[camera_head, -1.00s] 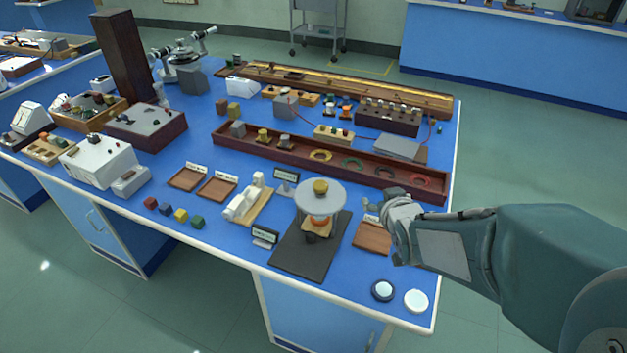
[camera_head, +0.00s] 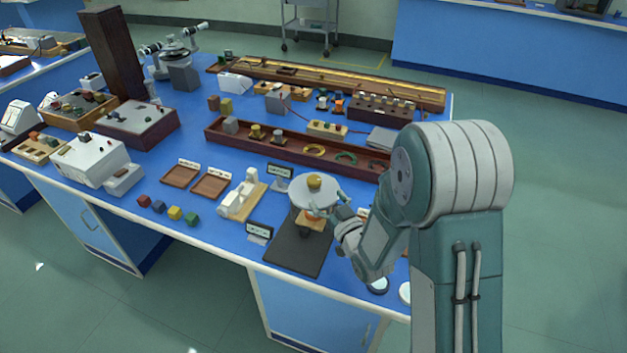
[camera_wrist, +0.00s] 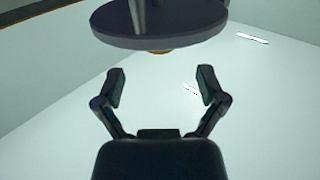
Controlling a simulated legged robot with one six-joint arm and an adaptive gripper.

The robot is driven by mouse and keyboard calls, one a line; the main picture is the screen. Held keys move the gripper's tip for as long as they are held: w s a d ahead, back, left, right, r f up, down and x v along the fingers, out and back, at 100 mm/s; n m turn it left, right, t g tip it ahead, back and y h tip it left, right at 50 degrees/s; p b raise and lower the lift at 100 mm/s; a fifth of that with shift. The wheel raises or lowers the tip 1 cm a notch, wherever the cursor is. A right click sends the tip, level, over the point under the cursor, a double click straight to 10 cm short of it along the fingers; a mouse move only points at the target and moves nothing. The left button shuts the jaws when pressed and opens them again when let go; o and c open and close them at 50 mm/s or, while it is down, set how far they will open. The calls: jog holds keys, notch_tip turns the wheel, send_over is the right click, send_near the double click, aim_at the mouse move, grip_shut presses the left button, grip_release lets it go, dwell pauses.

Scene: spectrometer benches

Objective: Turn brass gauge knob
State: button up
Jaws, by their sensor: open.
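The brass knob (camera_head: 315,181) stands on top of a round grey disc (camera_head: 300,190), which sits on a stand over a dark mat (camera_head: 290,256). My gripper (camera_head: 342,205) is at the right edge of the disc, a little to the right of the knob. I cannot tell from the head view whether it touches the disc. In the wrist view my gripper (camera_wrist: 158,86) is open, with nothing between its fingers. The disc (camera_wrist: 155,28) lies ahead of the fingers there, and only a sliver of brass (camera_wrist: 159,52) shows at its edge.
A small sign (camera_head: 259,232) stands left of the mat, and another sign (camera_head: 280,171) stands behind it. A white device on a wooden base (camera_head: 241,196) is left of the disc. A long dark red tray (camera_head: 290,150) runs behind. My arm hides the bench's right side.

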aim_at(318, 186)
jog(key=x, duration=0.7)
jog(key=shift+w+a, duration=0.1)
jog(key=shift+w, duration=0.1)
jog(key=shift+r, duration=0.1)
jog(key=c, duration=1.2)
